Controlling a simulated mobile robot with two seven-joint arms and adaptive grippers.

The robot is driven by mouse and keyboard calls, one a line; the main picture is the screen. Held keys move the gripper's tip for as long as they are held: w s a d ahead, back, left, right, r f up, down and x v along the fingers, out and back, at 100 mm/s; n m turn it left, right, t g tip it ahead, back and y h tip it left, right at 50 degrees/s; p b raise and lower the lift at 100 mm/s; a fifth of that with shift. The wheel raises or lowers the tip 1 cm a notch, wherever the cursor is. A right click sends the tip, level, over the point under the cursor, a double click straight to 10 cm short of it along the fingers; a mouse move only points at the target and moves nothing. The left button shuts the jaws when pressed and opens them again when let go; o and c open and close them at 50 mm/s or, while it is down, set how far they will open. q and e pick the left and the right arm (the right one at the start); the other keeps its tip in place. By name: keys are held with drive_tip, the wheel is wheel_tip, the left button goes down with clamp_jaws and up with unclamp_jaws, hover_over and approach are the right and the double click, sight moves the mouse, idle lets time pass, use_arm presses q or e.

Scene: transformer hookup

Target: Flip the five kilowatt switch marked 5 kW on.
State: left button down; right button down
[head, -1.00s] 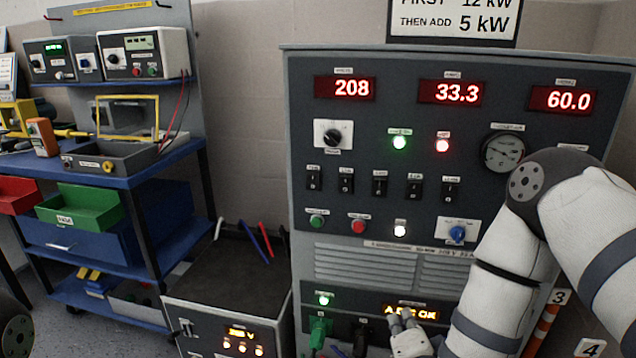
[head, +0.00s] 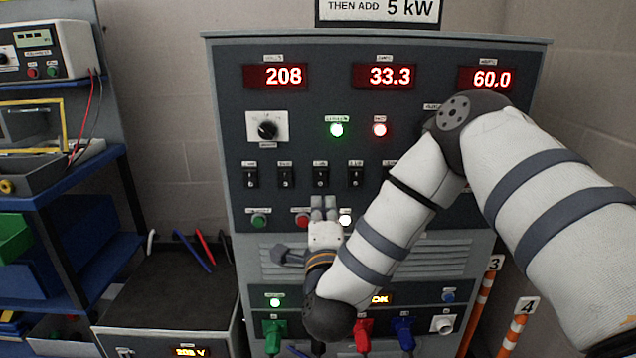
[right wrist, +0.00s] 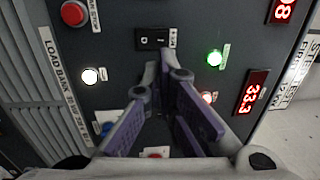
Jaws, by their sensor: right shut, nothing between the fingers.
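A row of black rocker switches crosses the middle of the load bank panel. In the head view these include a first (head: 250,177), second (head: 286,177), third (head: 320,176) and fourth (head: 355,174) switch. My forearm hides the right end of the row. Their small labels are too small to read, so I cannot tell which is 5 kW. My right gripper (head: 323,203) is shut and empty, its tips just below the third switch. In the right wrist view, the shut fingertips (right wrist: 161,72) are close to one black switch (right wrist: 152,39); contact is unclear. My left gripper is out of view.
Red displays (head: 390,76) read 208, 33.3 and 60.0. A green lamp (head: 336,130), red lamp (head: 380,129) and white lamp (head: 345,218) are lit. A red button (head: 302,220) sits near my fingers. Coloured plugs (head: 362,330) are below.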

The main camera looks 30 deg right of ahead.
sight(321, 171)
drive_tip(key=x, duration=0.6)
drive_tip(key=r+x, duration=0.1)
drive_tip(key=x, duration=0.2)
drive_tip(key=shift+w, duration=0.1)
